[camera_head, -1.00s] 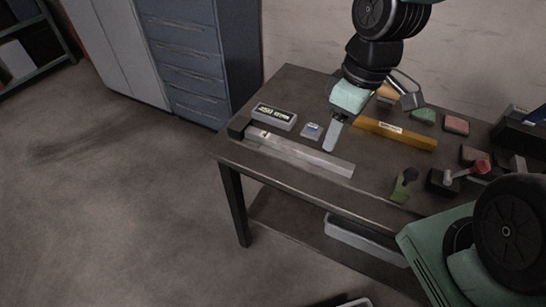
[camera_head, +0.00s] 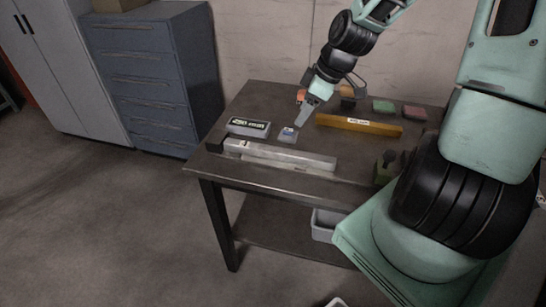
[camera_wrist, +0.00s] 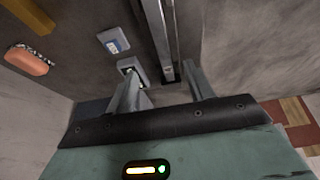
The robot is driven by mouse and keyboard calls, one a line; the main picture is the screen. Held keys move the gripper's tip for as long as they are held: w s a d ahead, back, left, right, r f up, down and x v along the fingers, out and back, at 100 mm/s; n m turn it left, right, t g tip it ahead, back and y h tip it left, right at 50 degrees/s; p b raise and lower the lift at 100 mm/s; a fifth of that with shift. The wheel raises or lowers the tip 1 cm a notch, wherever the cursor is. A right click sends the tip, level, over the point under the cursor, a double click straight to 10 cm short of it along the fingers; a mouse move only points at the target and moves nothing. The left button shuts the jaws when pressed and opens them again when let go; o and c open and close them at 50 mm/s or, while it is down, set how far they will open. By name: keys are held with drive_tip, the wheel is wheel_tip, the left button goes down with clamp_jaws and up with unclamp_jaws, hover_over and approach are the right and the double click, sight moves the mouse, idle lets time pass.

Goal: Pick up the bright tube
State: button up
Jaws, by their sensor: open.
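A long silver-grey tube (camera_head: 290,156) lies along the front of the table, with a dark block (camera_head: 215,143) at its left end. A yellow bar (camera_head: 358,124) with a white label lies farther back. My gripper (camera_head: 301,118) points down above the table, behind the silver tube and close to a small grey box with a blue label (camera_head: 288,134). In the wrist view my gripper (camera_wrist: 163,76) is open, its fingers apart, with the tube (camera_wrist: 157,30) running up the picture between their lines. Nothing is held. The exact height above the tube cannot be told.
A labelled grey case (camera_head: 248,127) lies behind the tube's left end. An orange block (camera_wrist: 30,61) shows in the wrist view. Green and pink blocks (camera_head: 414,111) lie at the back right. My own arm hides the table's right side. A blue drawer cabinet (camera_head: 150,75) stands left.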

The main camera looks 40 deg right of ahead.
drive_tip(key=b, duration=0.2)
hover_over(279, 150)
drive_tip(key=s+d, duration=0.2)
drive_tip(key=f, duration=0.9)
drive_tip(key=shift+a+f, duration=0.25)
drive_tip(key=shift+f, duration=0.15)
drive_tip(key=shift+p+x, duration=0.4)
drive_tip(key=shift+x, duration=2.25)
clamp_jaws()
